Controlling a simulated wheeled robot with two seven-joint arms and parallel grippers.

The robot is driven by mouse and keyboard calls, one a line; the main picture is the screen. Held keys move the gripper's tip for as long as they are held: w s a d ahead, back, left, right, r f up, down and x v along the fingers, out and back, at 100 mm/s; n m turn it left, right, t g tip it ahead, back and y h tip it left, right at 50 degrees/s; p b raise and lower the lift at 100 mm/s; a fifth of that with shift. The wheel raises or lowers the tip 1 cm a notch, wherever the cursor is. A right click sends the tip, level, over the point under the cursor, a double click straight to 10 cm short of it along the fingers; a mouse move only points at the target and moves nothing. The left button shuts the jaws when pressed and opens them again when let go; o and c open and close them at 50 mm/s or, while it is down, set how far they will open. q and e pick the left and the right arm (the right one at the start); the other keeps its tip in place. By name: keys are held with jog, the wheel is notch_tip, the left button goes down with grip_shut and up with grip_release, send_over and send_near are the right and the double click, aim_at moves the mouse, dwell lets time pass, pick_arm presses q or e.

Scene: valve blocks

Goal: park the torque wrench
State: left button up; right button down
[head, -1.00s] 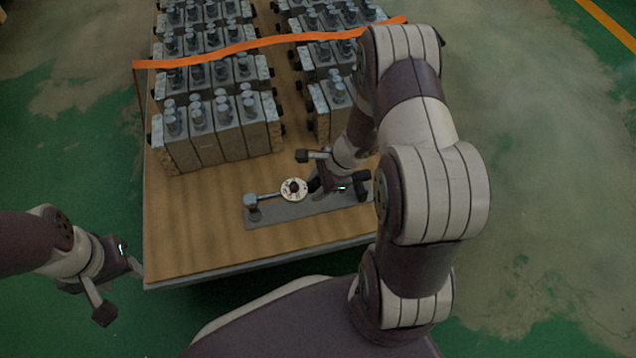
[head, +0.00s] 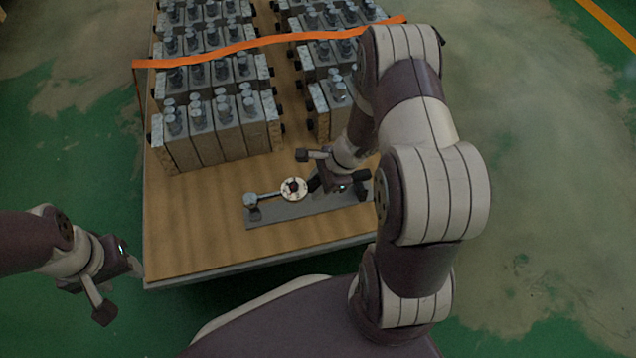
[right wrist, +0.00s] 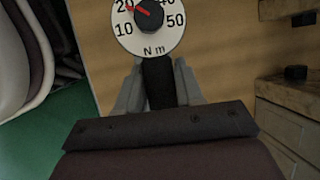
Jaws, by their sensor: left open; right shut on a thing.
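The torque wrench (head: 270,195) lies above or on a flat grey holder plate (head: 300,210) near the front of the wooden table. Its round white dial shows in the head view, with its head end at the left by the plate's left end. My right gripper (head: 314,185) is shut on the wrench just right of the dial. In the right wrist view the dial (right wrist: 150,25) reads in N m with a red pointer near 20, and the dark handle (right wrist: 158,82) sits between the fingers. Whether the wrench rests fully on the plate cannot be told. My left gripper (head: 138,268) is open and empty, left of the table.
Several grey valve blocks (head: 215,135) stand in rows on the table (head: 190,225) behind the wrench. An orange strap (head: 240,48) crosses over them. Bare wood is free left of the plate. My right arm hides the table's right side.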

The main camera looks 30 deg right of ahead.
jog(key=shift+f, duration=0.3)
jog(key=shift+f+b, duration=0.7)
jog(key=shift+b, duration=0.15)
jog(key=shift+f+b, duration=0.3)
jog(key=shift+f, duration=0.05)
jog(key=shift+f+b, duration=0.6)
jog(key=c, duration=0.6)
grip_release()
jog(key=shift+c, duration=0.2)
jog(key=p+v, duration=0.9)
jog(key=v, duration=0.3)
jog(key=shift+r, duration=0.4)
jog(key=shift+s, duration=0.1)
